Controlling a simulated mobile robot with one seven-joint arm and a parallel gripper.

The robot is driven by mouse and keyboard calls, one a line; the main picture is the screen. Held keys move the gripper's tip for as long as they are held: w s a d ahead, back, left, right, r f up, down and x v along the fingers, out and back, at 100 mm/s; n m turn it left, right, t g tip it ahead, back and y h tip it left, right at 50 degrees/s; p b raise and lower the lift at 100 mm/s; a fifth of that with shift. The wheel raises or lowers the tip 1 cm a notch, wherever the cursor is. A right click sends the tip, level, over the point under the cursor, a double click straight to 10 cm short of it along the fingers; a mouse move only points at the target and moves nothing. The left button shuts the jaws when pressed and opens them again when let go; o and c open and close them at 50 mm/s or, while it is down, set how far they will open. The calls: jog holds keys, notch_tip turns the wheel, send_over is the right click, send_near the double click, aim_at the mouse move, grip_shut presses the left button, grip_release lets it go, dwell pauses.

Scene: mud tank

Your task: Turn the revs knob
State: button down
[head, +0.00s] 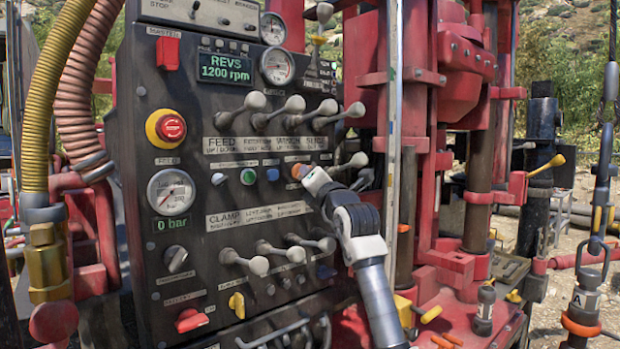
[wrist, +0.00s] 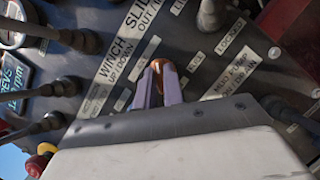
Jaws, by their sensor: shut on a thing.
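My gripper (head: 306,174) reaches the black control panel (head: 205,110) from the lower right. Its fingers are shut on a small orange knob (head: 297,170), the rightmost of a row of small coloured knobs. In the wrist view the orange-brown knob (wrist: 159,68) sits between the two pale purple fingers (wrist: 159,88). Most of the knob is hidden by the fingers, and no label naming it as the revs knob is readable. The green REVS display (head: 222,68) at the top of the panel reads 1200 rpm.
A row of black levers with grey balls (head: 290,108) projects above the knob, and another lever (head: 348,163) stands close to its right. Lower levers (head: 300,250) project below. A red emergency button (head: 171,127) is at left. A pale vertical post (head: 393,140) stands right of the panel.

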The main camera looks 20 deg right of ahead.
dwell(0.3)
jog(key=c, duration=1.5)
grip_release()
jog(key=a+b+v, duration=0.1)
jog(key=b+v, duration=0.4)
jog(key=v, duration=0.8)
jog(key=shift+s+d+b, duration=0.3)
jog(key=shift+s+d, duration=0.1)
jog(key=shift+d, duration=0.15)
jog(key=shift+f, duration=0.15)
